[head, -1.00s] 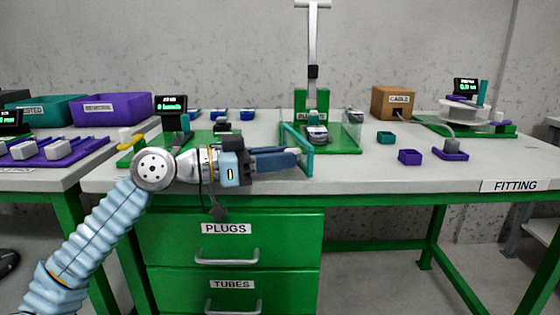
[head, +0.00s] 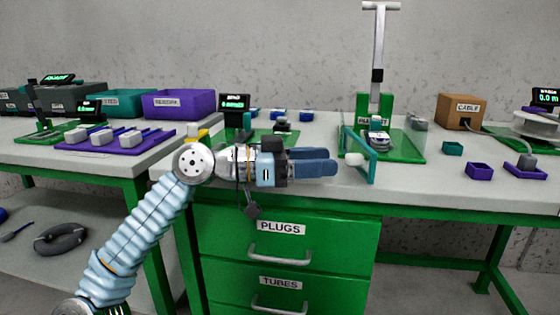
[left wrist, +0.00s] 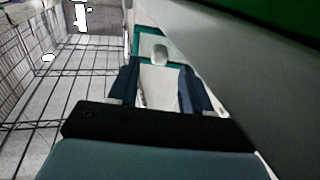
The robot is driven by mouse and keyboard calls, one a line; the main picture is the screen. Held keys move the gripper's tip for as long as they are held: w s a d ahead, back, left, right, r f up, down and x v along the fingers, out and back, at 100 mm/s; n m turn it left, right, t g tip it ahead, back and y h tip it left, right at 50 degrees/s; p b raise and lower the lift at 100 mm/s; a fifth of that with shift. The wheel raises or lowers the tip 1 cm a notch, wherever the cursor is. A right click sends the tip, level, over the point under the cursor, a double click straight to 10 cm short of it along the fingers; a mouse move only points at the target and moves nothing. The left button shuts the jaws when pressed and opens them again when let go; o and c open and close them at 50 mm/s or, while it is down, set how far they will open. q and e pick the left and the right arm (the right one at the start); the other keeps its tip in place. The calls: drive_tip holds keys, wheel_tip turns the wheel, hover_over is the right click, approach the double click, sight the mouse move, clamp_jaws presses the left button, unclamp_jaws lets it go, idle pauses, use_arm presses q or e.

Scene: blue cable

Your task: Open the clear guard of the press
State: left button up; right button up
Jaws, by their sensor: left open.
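The press (head: 375,110) stands on a green base, with a tall grey column topped by a T-handle. Its clear guard (head: 362,152) has a teal frame and a pale knob (head: 354,160) on the side facing my left gripper. My left gripper (head: 333,161) is open and empty, pointing right, its fingertips just short of the knob. In the left wrist view the knob (left wrist: 160,53) shows ahead, between and beyond the two dark blue fingers, with the teal frame (left wrist: 150,34) behind it. How far the guard stands open is hard to tell. My right gripper is out of view.
The green drawer unit (head: 285,222) is below the bench's front edge. A small display (head: 234,102) stands behind my left wrist. Right of the press are a cable box (head: 461,111) and small teal and purple trays (head: 480,171).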

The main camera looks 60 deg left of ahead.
use_arm(q)
drive_tip(key=v, duration=0.9)
drive_tip(key=shift+s, duration=0.4)
drive_tip(key=shift+a, duration=0.15)
drive_tip(key=shift+c, duration=0.5)
